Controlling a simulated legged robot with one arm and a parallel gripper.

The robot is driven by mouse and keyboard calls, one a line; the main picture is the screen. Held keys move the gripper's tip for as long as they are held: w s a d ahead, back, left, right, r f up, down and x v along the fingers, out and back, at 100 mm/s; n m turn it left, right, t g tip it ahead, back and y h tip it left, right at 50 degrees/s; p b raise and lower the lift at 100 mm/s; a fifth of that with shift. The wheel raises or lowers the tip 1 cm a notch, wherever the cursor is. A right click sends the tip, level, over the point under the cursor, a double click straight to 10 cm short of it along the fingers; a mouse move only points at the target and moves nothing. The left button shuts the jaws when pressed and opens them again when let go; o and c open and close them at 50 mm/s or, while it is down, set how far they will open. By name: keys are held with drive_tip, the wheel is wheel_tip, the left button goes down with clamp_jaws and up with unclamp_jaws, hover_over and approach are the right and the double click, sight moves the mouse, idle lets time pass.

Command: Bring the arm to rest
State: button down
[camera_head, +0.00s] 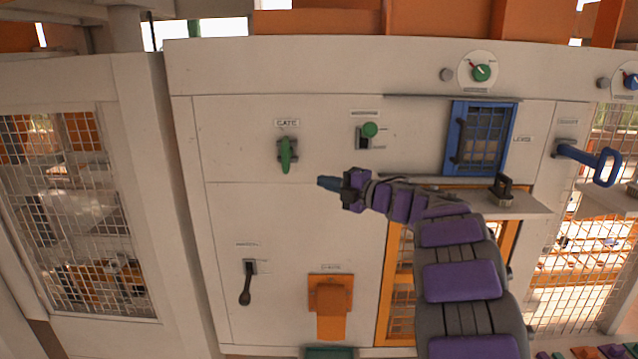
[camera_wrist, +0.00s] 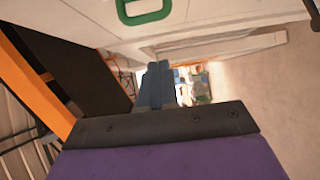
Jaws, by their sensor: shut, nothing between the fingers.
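My arm, with purple pads, reaches up from the lower right in the head view. My gripper (camera_head: 322,183) points left, in front of the pale panel (camera_head: 260,210), and its dark fingers are together with nothing between them. In the wrist view the shut fingers (camera_wrist: 160,75) stand up from the dark wrist plate. The green gate handle (camera_head: 287,155) is up and left of the fingertips, apart from them in the picture. A green loop (camera_wrist: 143,8) shows at the top of the wrist view.
A green-knobbed switch (camera_head: 370,130) and a blue barred window (camera_head: 481,138) are above my arm. A shelf (camera_head: 525,204) juts out behind it. A blue handle (camera_head: 606,166) sticks out at right. A dark lever (camera_head: 246,284) and an orange flap (camera_head: 330,300) are lower left.

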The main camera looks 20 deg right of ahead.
drive_tip(key=s+d+f+m+t+h+b, duration=0.3)
drive_tip(key=d+m+h+b, duration=0.4)
drive_tip(key=m+h, duration=0.65)
drive_tip(key=s+d+f+m+g+h+b, duration=0.2)
drive_tip(key=s+f+m+g+h+b, duration=0.45)
drive_tip(key=s+f, duration=0.8)
drive_tip(key=s+a+f+m+g+y+b, duration=0.2)
drive_tip(key=s+a+f, duration=0.4)
drive_tip(key=s, duration=0.6)
drive_tip(key=s+a+f+m+g+y+b, duration=0.1)
drive_tip(key=s+a+f+g+y, duration=0.3)
drive_tip(key=s+f, duration=0.6)
drive_tip(key=s+a+f+m+g+y+b, duration=0.2)
drive_tip(key=s+a+f+g, duration=0.4)
drive_tip(key=s, duration=0.9)
drive_tip(key=a+f+y+b, duration=0.1)
drive_tip(key=a+f, duration=0.1)
drive_tip(key=a, duration=0.2)
drive_tip(key=shift+s+m, duration=0.2)
drive_tip(key=shift+m, duration=0.1)
